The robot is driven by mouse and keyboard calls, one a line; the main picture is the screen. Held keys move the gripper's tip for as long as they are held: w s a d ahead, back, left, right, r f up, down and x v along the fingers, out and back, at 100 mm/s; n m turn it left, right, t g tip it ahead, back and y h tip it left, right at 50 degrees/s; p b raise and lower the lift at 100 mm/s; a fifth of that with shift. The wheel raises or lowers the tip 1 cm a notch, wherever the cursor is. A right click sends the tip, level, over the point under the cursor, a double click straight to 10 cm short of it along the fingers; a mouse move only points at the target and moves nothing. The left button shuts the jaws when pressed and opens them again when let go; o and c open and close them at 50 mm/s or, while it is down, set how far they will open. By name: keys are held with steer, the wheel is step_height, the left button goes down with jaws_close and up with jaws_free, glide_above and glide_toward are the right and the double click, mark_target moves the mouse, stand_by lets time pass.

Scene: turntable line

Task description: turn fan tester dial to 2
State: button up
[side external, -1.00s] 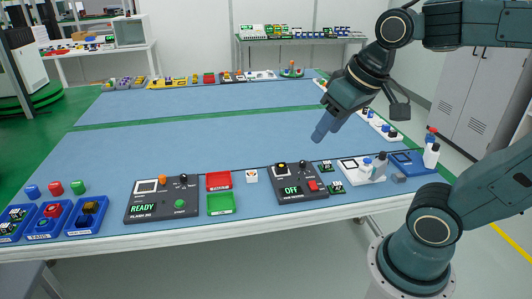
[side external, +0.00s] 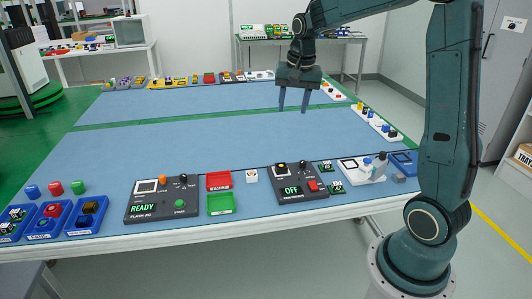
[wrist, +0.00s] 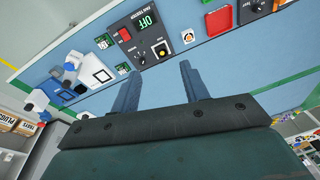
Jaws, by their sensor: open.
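The fan tester (side external: 298,196) is a dark box near the front edge of the table, with a lit display reading OFF (side external: 291,190) and a red switch (side external: 313,185). The dial's setting is too small to read. The tester also shows upside down in the wrist view (wrist: 128,25), ahead of the fingers. My gripper (side external: 293,108) is open and empty, fingers pointing down, high above the table and apart from the tester.
The flash jig (side external: 160,210), reading READY, stands left of the tester. A red tray (side external: 219,181) and a green tray (side external: 221,204) lie between them. Small green boards and a white fixture (side external: 352,172) stand to the right. The blue mat behind is clear.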

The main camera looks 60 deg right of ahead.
steer(key=w+d+f+m+g, duration=0.1)
steer(key=w+d+f+m, duration=0.2)
steer(key=d+f, duration=0.4)
steer(key=m, duration=0.4)
glide_above(303, 162)
step_height(303, 162, down, 8)
steer(key=shift+r+g+y, duration=0.2)
steer(key=shift+g+y, duration=0.2)
steer(key=shift+w+d, duration=0.1)
steer(key=shift+f, duration=6.85)
jaws_close()
